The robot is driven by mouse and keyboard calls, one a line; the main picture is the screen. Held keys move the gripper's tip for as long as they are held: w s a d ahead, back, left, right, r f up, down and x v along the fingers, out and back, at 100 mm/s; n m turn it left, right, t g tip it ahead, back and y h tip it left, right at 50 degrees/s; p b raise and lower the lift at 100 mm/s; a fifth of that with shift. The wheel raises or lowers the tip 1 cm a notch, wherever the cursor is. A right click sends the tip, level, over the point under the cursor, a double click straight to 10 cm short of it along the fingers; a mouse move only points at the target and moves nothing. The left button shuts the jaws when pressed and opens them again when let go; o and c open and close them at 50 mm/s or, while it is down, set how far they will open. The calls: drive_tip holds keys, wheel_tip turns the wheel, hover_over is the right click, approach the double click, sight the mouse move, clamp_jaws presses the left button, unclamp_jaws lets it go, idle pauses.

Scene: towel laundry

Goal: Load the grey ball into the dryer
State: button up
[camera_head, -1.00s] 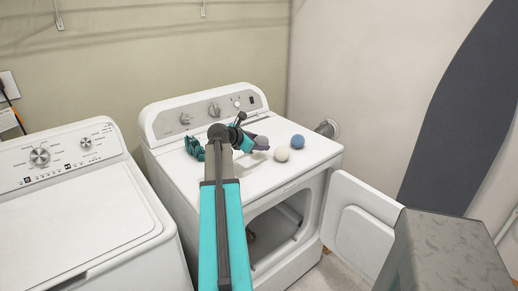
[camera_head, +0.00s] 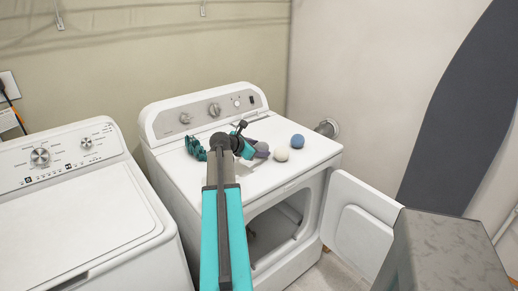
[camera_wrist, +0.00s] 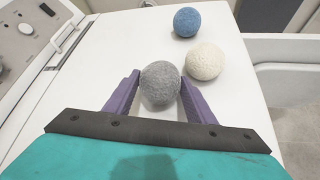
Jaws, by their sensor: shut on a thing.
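The grey ball (camera_wrist: 160,83) sits between the two purple fingers of my gripper (camera_wrist: 159,90) in the wrist view, low over or on the dryer's white top; I cannot tell if it touches the top. My gripper (camera_head: 258,152) is shut on it. In the head view the ball (camera_head: 261,146) is partly hidden by the gripper. The dryer (camera_head: 180,172) is white, and its front door (camera_head: 362,232) stands open to the right. The drum opening (camera_head: 277,232) shows below the top, partly behind my arm.
A cream ball (camera_wrist: 205,61) and a blue ball (camera_wrist: 187,22) lie on the dryer top close beyond the grey one. A white washer (camera_head: 80,220) stands at left. A dark ironing board (camera_head: 460,100) leans on the right wall. A grey box-like surface (camera_head: 450,255) is at lower right.

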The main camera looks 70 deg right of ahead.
drive_tip(key=shift+f, duration=0.15)
drive_tip(key=o, duration=1)
drive_tip(key=shift+o, duration=0.2)
drive_tip(key=b+v, duration=0.1)
drive_tip(key=v, duration=1.1)
